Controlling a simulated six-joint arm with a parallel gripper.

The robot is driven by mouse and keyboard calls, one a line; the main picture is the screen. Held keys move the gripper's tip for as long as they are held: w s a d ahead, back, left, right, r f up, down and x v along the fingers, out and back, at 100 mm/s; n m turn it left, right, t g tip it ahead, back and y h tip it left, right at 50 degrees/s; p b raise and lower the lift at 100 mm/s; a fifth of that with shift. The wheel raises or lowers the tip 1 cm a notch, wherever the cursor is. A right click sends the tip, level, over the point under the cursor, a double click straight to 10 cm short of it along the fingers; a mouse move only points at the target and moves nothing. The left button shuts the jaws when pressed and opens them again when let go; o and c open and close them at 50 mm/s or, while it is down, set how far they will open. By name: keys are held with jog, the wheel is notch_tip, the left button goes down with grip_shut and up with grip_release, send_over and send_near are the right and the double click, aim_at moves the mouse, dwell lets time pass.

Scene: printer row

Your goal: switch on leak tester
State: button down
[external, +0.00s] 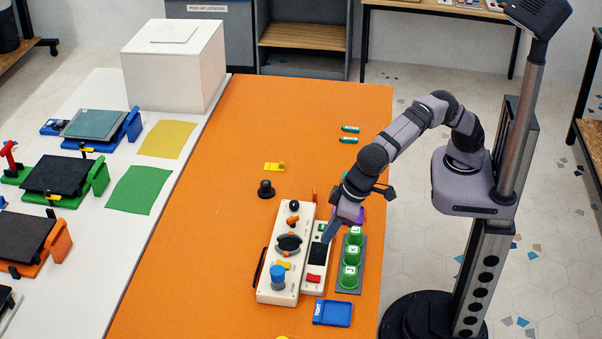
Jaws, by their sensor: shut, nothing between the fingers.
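A white device (268,292) stands on the orange table, with a black knob (290,244), a blue cylindrical part (278,278) and small orange and yellow parts on top. Beside it on the right is a narrow white panel (309,288) with a dark screen (318,254), a red button (314,278) and a small green control (320,227). No label lets me tell which of them is the leak tester. My gripper (328,236) points down over the panel's upper part, near the green control and screen. It is shut and empty. I cannot tell whether it touches the panel.
A grey rack (338,287) with green lettered caps stands right of the panel, close to my gripper. A black knob-like piece (266,189) and a yellow piece (275,167) lie behind. The table's far left is clear.

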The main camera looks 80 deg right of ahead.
dwell(0.4)
jog(key=p, duration=0.3)
send_over(313, 278)
notch_tip(313, 278, down, 12)
jog(key=shift+r, duration=0.15)
jog(key=shift+x, duration=0.75)
jog(key=shift+s, duration=0.1)
